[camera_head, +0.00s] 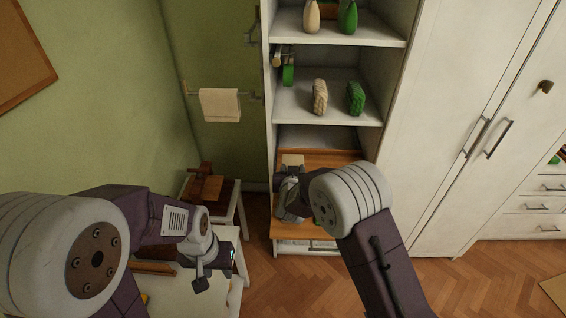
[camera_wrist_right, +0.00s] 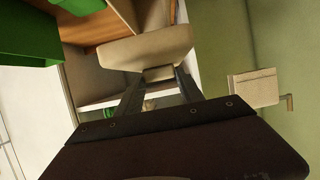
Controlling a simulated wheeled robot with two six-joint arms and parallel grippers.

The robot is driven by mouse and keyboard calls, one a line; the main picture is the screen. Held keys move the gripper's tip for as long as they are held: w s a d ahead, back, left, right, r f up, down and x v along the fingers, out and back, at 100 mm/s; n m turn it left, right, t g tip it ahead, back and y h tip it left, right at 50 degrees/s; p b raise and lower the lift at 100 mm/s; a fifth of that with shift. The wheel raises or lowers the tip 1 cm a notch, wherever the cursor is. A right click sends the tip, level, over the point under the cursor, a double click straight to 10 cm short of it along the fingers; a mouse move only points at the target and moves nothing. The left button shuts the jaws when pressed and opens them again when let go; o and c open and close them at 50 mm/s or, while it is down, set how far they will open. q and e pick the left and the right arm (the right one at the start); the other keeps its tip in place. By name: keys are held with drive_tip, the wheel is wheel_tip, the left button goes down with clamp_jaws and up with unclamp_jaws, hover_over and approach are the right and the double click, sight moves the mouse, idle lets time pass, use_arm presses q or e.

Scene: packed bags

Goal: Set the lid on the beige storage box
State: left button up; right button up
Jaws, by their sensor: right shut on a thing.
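My right gripper (camera_head: 291,178) reaches into the low part of the white shelf unit, over a wooden surface. It is shut on a beige piece (camera_head: 293,160) that looks like the lid. In the right wrist view the lid (camera_wrist_right: 150,48) is held at its near edge between the two fingertips (camera_wrist_right: 160,75). I cannot make out the beige storage box apart from this piece; my right arm hides part of the wooden surface. My left gripper (camera_head: 232,262) is low at the left, over a white table, away from the lid; its jaws are too small to judge.
A wooden board (camera_head: 325,158) lies in the low shelf space. Green boxes (camera_wrist_right: 40,30) are close by in the right wrist view. Bags (camera_head: 320,97) and bottles (camera_head: 312,16) stand on the shelves above. A towel (camera_head: 220,105) hangs on the green wall.

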drive_tip(key=shift+d, duration=0.1)
drive_tip(key=shift+s+a+f+b, duration=0.15)
drive_tip(key=shift+a+f+b, duration=0.1)
drive_tip(key=shift+f+b, duration=0.55)
wheel_tip(320, 180, down, 3)
drive_tip(key=shift+d+r+b, duration=0.15)
drive_tip(key=shift+r+b, duration=0.05)
drive_tip(key=shift+b, duration=1.05)
drive_tip(key=shift+f, duration=0.25)
drive_tip(key=shift+f+b, duration=0.95)
drive_tip(key=shift+f, duration=0.15)
drive_tip(key=o, duration=1.4)
